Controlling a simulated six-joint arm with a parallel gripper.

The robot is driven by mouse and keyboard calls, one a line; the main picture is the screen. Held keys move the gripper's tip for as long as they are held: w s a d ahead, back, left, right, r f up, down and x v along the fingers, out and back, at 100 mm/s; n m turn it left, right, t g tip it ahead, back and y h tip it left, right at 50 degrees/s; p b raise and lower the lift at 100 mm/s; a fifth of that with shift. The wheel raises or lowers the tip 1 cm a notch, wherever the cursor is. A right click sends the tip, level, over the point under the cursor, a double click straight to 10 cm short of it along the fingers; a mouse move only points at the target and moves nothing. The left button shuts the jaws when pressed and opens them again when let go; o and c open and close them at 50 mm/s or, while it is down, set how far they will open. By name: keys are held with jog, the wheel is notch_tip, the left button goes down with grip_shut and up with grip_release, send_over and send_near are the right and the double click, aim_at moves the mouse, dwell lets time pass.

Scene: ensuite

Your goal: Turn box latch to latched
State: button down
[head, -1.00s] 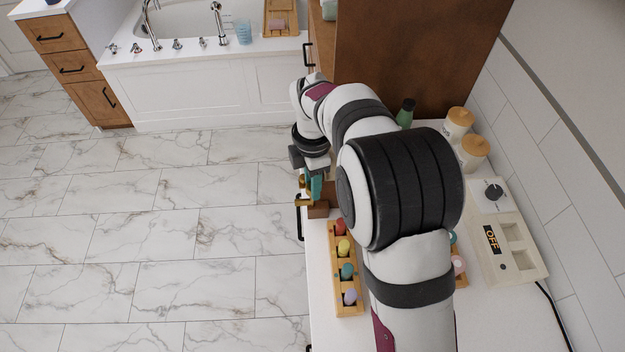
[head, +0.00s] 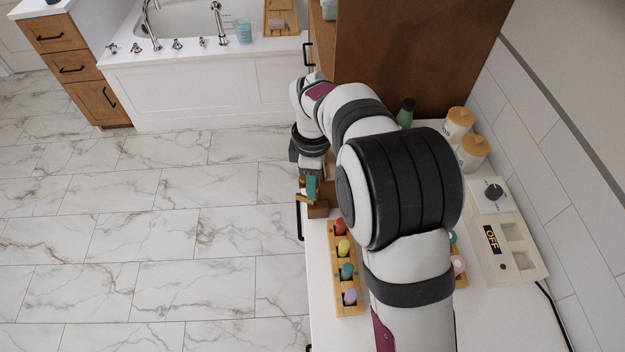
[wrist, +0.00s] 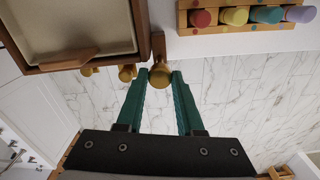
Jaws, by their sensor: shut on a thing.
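A brown wooden box (wrist: 140,52) with a pale inner panel fills the top left of the wrist view. In the head view a brown corner of the box (head: 318,211) shows at the counter's left edge; my arm hides most of it. The brass box latch (wrist: 161,76), a round knob, sits at the box's right corner beside a short wooden piece. My gripper (wrist: 162,75) has its teal fingers closed on the knob, one tip on each side. In the head view my gripper (head: 310,190) is beside the box.
A wooden rack (head: 333,290) with red, yellow, teal and lilac pegs stands close to the box. A green bottle (head: 405,113), lidded jars (head: 460,122) and a pale device reading OFF (head: 505,240) lie beyond my arm. The marble floor (head: 150,230) left of the counter is clear.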

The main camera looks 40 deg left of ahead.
jog(key=shift+m, duration=0.4)
jog(key=c, duration=0.5)
grip_release()
jog(key=shift+c, duration=0.2)
notch_tip(320, 180, up, 16)
jog(key=shift+f, duration=0.1)
